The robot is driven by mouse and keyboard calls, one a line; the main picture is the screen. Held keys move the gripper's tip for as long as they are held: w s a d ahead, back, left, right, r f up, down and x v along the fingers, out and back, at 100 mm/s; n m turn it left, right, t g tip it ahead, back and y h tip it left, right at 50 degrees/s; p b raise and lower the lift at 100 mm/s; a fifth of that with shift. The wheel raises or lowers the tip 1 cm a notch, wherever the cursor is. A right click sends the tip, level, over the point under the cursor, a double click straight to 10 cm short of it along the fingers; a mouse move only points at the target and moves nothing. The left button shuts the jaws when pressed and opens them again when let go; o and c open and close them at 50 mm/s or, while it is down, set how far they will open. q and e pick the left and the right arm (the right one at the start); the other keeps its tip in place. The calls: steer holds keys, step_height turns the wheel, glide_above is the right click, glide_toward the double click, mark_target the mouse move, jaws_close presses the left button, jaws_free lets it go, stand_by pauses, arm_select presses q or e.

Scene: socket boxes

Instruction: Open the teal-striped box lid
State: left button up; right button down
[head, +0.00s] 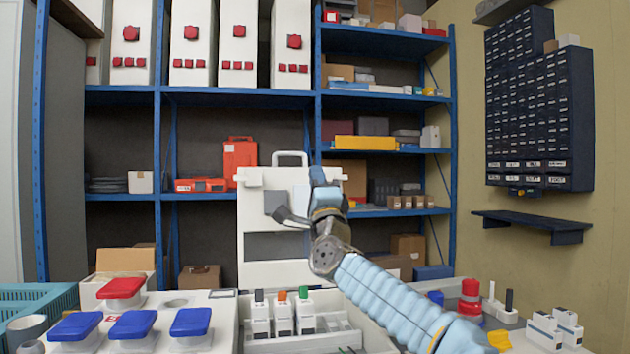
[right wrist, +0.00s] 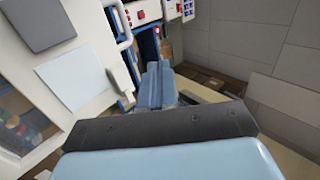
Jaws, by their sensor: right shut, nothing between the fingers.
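A white panel (head: 262,255) with a handle on top stands upright behind an open light-coloured tray (head: 375,338). It looks like a raised lid, but I see no teal stripe on it. My right gripper (head: 290,215) is in front of the panel's upper middle, and my arm covers part of its right side. In the right wrist view the shut, empty fingers (right wrist: 155,85) point away beside the white panel (right wrist: 62,82), which bears grey and pale patches. I cannot tell whether they touch it. My left gripper is not in view.
Several small white boxes (head: 283,318) stand in the tray. Blue-lidded containers (head: 133,324) and a red-lidded one (head: 121,288) are at left, beside a teal basket (head: 40,297). A red cylinder (head: 470,290) stands at right. A blue shelf unit (head: 240,97) fills the back.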

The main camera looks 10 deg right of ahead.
stand_by(0.3)
steer(key=b+v, duration=0.7)
steer(key=v, duration=0.6)
steer(key=shift+s+f+b, duration=0.25)
steer(key=shift+s+b, duration=0.05)
